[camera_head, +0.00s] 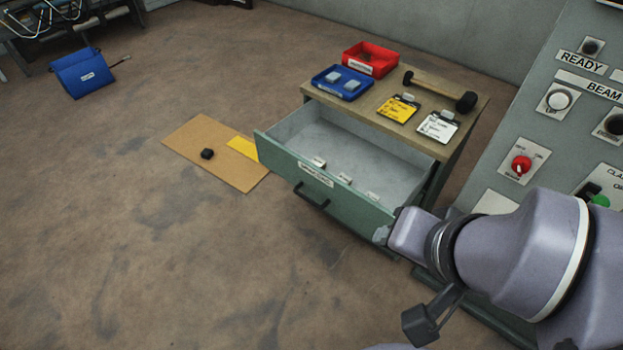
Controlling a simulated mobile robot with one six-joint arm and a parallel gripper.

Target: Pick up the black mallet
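The black mallet (437,88) lies on the wooden top of the small cabinet, toward its back right. Its handle runs from upper left to lower right, with the large dark head (467,102) near the right edge. My lavender arm (520,250) reaches in from the lower right, in front of the cabinet and well apart from the mallet. The fingers of my gripper cannot be made out clearly, so its opening does not show. Nothing is seen touching the mallet.
The cabinet's green drawer (335,205) is pulled open, with several small labelled items inside. A red bin (370,62), a blue tray (330,90), a yellow card (397,112) and a white card (440,128) share the top. A control panel (560,110) stands at right.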

